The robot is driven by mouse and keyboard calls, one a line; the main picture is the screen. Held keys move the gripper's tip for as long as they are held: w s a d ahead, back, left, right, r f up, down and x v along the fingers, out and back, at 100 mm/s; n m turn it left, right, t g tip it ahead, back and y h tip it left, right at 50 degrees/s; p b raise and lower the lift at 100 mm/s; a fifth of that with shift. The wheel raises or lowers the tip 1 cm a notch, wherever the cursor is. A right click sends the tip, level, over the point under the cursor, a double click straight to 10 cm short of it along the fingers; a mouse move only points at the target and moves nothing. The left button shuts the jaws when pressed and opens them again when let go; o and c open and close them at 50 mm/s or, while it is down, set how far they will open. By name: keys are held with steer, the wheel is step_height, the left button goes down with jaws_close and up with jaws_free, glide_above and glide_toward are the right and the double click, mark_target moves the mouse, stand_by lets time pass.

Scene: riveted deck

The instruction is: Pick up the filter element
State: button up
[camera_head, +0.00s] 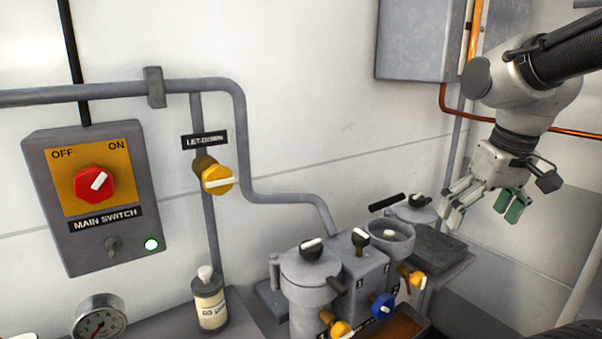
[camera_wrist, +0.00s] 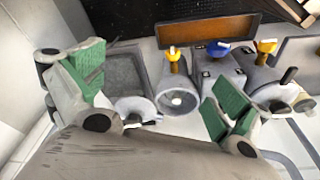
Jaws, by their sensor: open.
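A pale ring with a lighter centre (camera_head: 390,236), likely the filter element, sits inside the open right-hand canister. In the wrist view this round pale shape (camera_wrist: 177,99) shows inside the canister between my fingers; how deep it sits I cannot tell. My gripper (camera_head: 484,213) is open and empty, above and to the right of the canister, with green pads on its fingers. In the wrist view my gripper (camera_wrist: 158,80) has its fingers spread wide. A round lid with a dark handle (camera_head: 416,209) lies behind the canister.
A lidded canister (camera_head: 308,276) stands left, with a valve block (camera_head: 358,262) between. Yellow and blue knobs stick out in front. A dark tray (camera_head: 438,250) lies right. A bottle (camera_head: 210,300) and gauge (camera_head: 99,318) stand far left. A wall cabinet (camera_head: 420,40) hangs above.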

steer(key=s+d+t, duration=0.1)
steer(key=s+d, duration=0.2)
steer(key=s, duration=0.2)
steer(key=shift+s+f+m, duration=0.2)
steer(key=shift+f+m, duration=0.1)
steer(key=shift+m, duration=0.1)
steer(key=shift+s+d+r+m+t, duration=0.3)
steer(key=shift+s+d+r+t, duration=0.1)
steer(key=shift+s+d+r, duration=0.25)
steer(key=c, duration=0.3)
steer(key=shift+d, duration=0.15)
steer(key=c, duration=0.3)
steer(key=shift+w, duration=0.2)
steer(key=c, duration=0.4)
steer(key=w+a+n, duration=0.2)
steer(key=w, duration=0.1)
steer(key=w+a+n+g+y, duration=0.1)
steer(key=w+n, duration=0.2)
steer(key=w+a+n, duration=0.2)
steer(key=w, duration=0.1)
steer(key=shift+w+a+f+n+g+y, duration=0.3)
steer(key=shift+w+a+n+g+y, duration=0.05)
steer(key=shift+w+n+g+y, duration=0.05)
steer(key=shift+c, duration=0.8)
steer(key=n+g+y, duration=0.2)
steer(key=n, duration=0.6)
glide_toward(390, 232)
steer(key=f, duration=0.1)
steer(key=shift+t, duration=0.3)
steer(key=shift+x, duration=4.05)
